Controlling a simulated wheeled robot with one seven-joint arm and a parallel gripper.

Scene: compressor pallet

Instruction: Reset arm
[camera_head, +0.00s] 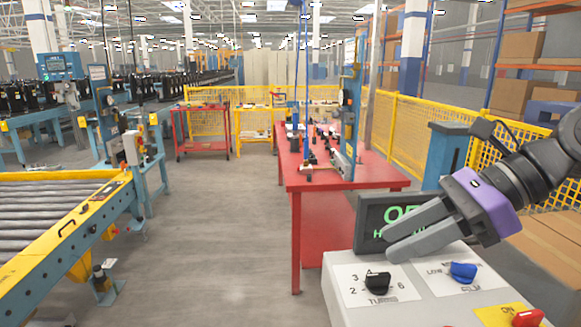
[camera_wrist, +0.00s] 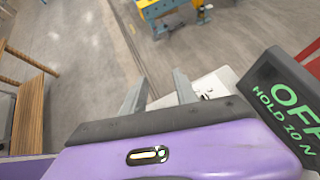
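My gripper (camera_head: 418,236) is at the right of the head view, a purple body with two grey fingers pointing left. It is over the white control box (camera_head: 440,290), in front of the dark display (camera_head: 385,215) with green "OF" lettering. In the wrist view, my two grey fingers (camera_wrist: 161,92) are spread with a gap between them and nothing held. The display (camera_wrist: 285,100) there reads "OFF" and "HOLD 10 N". A black knob (camera_head: 377,281) and a blue knob (camera_head: 463,271) are on the box's top, below my gripper. A red switch (camera_head: 528,317) is at the near edge.
A red table (camera_head: 340,178) with small parts stands behind the box. A roller conveyor (camera_head: 60,215) with a yellow frame is at left. Yellow fencing (camera_head: 410,130) and shelves of cardboard boxes (camera_head: 518,75) are at right. The grey floor (camera_head: 215,220) between conveyor and table is clear.

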